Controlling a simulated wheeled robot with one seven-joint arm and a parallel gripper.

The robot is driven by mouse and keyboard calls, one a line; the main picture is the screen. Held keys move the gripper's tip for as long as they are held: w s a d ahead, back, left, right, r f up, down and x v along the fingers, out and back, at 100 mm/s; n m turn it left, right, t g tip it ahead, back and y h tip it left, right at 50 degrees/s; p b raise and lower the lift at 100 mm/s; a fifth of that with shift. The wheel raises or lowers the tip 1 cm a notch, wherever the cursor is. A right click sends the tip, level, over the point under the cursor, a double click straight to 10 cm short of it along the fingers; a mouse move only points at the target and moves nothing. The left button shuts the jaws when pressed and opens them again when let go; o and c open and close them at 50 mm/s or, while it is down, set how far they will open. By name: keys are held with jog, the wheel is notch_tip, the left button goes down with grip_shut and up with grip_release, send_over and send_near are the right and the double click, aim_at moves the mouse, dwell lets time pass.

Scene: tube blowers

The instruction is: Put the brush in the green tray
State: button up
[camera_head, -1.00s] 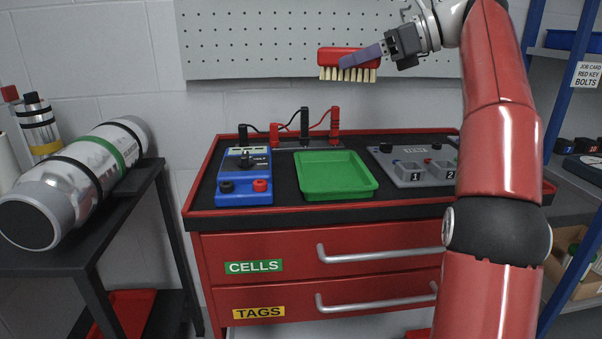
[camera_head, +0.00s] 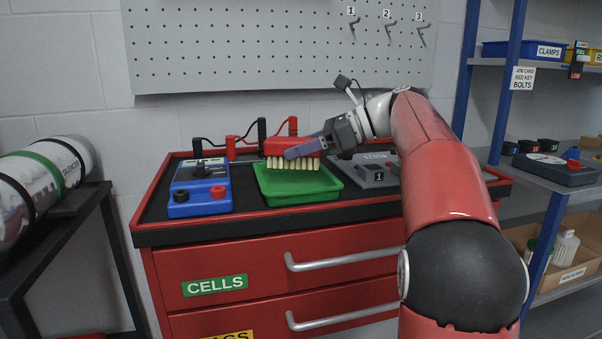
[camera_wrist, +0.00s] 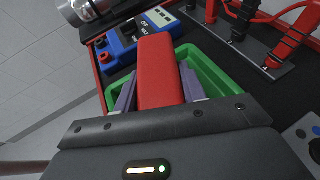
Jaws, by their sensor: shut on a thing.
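The brush has a red back and pale bristles pointing down; in the head view the brush (camera_head: 292,148) is over the green tray (camera_head: 296,191). In the wrist view the brush (camera_wrist: 158,72) lies between the two purple-grey fingers, with the green tray (camera_wrist: 215,82) below and around it. My gripper (camera_head: 300,150) is shut on the brush. The bristle tips show against the tray's back part; I cannot tell whether they touch its floor. The brush hides part of the tray's far side.
A blue meter (camera_head: 199,187) stands close left of the tray. A grey numbered box (camera_head: 372,176) stands close right, partly behind my arm. Red and black clamps (camera_head: 262,135) with cables stand behind the tray. A silver cylinder (camera_head: 45,178) lies on the left stand.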

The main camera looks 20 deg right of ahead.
aim_at(303, 163)
jog(key=shift+f+b, duration=0.6)
jog(key=shift+f, duration=1.15)
jog(key=shift+f, duration=0.1)
jog(key=o, duration=1)
jog(key=shift+d, duration=0.15)
jog(key=p+v, duration=0.3)
jog(key=v, duration=0.8)
jog(key=shift+s+d+r, duration=0.15)
jog(key=shift+d+r, duration=0.05)
jog(key=shift+d, duration=0.05)
jog(key=shift+s, duration=0.1)
